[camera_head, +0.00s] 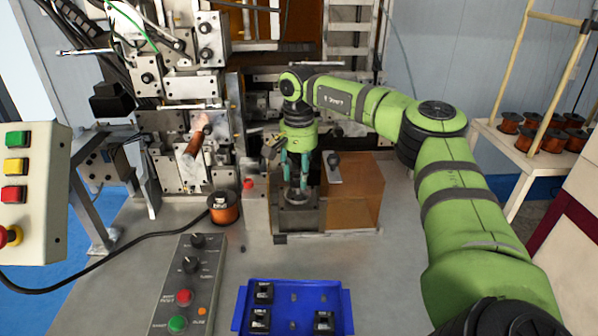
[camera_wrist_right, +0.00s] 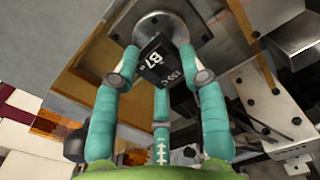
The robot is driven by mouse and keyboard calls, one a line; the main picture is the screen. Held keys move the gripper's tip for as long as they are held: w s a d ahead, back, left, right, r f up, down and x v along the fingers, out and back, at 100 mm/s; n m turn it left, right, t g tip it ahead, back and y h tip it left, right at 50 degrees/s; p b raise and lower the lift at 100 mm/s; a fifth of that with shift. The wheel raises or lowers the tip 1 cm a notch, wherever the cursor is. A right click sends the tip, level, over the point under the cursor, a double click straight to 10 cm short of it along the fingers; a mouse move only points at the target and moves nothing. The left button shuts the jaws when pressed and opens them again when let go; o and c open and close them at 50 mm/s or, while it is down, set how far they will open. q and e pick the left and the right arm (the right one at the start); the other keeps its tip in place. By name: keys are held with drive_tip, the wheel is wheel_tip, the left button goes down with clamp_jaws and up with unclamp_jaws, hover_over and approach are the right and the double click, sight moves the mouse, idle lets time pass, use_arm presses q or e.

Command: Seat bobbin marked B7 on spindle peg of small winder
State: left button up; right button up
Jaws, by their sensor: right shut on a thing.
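The bobbin marked B7 (camera_wrist_right: 158,64) is a small black block with white lettering, held between the teal fingers of my right gripper (camera_wrist_right: 160,72) in the wrist view. Beyond it is a round grey metal flange (camera_wrist_right: 206,24) of the small winder. The bobbin overlaps the flange in that view; I cannot tell whether they touch, and the spindle peg is hidden. In the head view, my right gripper (camera_head: 297,180) points down over the small winder's round metal seat (camera_head: 299,198), and the bobbin there is too small to make out. My left gripper is not in view.
A blue tray (camera_head: 344,310) at the front holds several black bobbins. An orange translucent box (camera_head: 353,195) stands right of the gripper. A copper wire spool (camera_head: 223,208) and a control panel (camera_head: 187,285) stand to the left. Bare table lies right of the tray.

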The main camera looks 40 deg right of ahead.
drive_tip(key=shift+f, duration=0.25)
drive_tip(key=shift+f+b, duration=0.4)
drive_tip(key=shift+f, duration=0.35)
drive_tip(key=shift+f, duration=0.15)
drive_tip(key=o, duration=1)
drive_tip(key=shift+c, duration=0.2)
wheel_tip(320, 180, up, 12)
